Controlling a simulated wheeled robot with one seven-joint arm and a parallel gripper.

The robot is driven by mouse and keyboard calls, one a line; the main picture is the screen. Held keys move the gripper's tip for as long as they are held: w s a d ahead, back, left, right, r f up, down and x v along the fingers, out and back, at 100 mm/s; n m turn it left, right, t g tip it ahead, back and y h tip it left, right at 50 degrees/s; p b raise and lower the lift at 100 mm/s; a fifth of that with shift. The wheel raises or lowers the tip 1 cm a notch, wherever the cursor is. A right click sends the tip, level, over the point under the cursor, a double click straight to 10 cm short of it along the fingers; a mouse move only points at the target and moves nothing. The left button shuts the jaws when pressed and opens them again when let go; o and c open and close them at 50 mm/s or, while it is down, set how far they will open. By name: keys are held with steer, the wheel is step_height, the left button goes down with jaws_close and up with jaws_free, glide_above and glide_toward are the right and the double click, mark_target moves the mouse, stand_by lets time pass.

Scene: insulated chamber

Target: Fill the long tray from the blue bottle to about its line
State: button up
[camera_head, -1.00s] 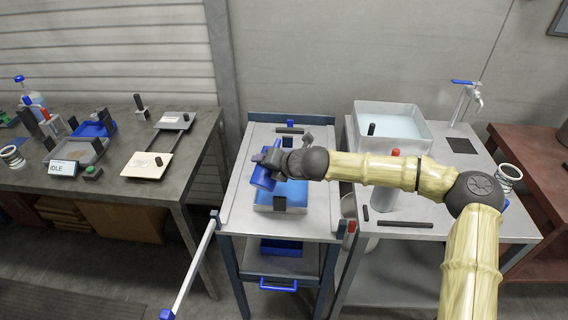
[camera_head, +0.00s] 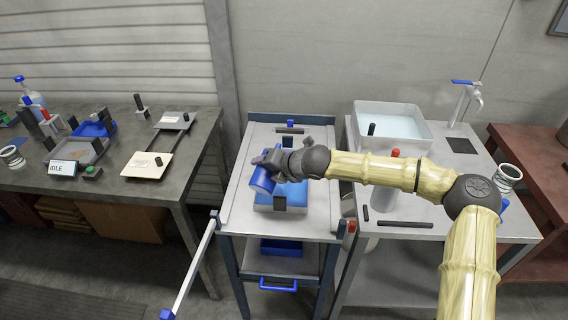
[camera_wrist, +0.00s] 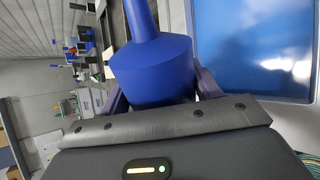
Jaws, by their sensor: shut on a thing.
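My gripper (camera_head: 272,160) is shut on the blue bottle (camera_head: 262,181), which is tilted over the left side of a tray on the cart. In the wrist view the bottle (camera_wrist: 152,70) lies between the fingers, with its narrow neck pointing to the top of the picture. The long tray (camera_head: 266,209) has a pale rim and blue inside; my gripper and the bottle hide part of it. In the wrist view the tray's blue inside (camera_wrist: 255,45) is smooth and shiny, to the right of the bottle. I cannot make out a fill line or a stream.
A white basin (camera_head: 392,108) of pale liquid stands on the right bench, with a red-topped container (camera_head: 386,192) and a tap (camera_head: 470,98) nearby. The left bench (camera_head: 190,150) holds trays, plates and bottles. The cart top's front strip (camera_head: 275,224) is clear.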

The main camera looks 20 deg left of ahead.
steer(key=shift+f+m+g, duration=0.3)
steer(key=shift+f+g, duration=0.2)
steer(key=shift+f, duration=0.1)
stand_by(0.4)
steer(key=shift+w+f+m+g, duration=0.15)
steer(key=shift+w+m+g, duration=0.25)
steer(key=shift+w+g, duration=0.2)
stand_by(1.1)
steer(key=shift+f+m+g, duration=0.3)
steer(key=shift+m+g, duration=0.4)
steer(key=shift+g, duration=0.4)
stand_by(3.8)
steer(key=t, duration=0.1)
steer(key=n+t, duration=0.1)
steer(key=shift+s+r+n+t, duration=0.3)
steer(key=shift+r+n+t, duration=0.05)
steer(key=shift+n+t, duration=0.05)
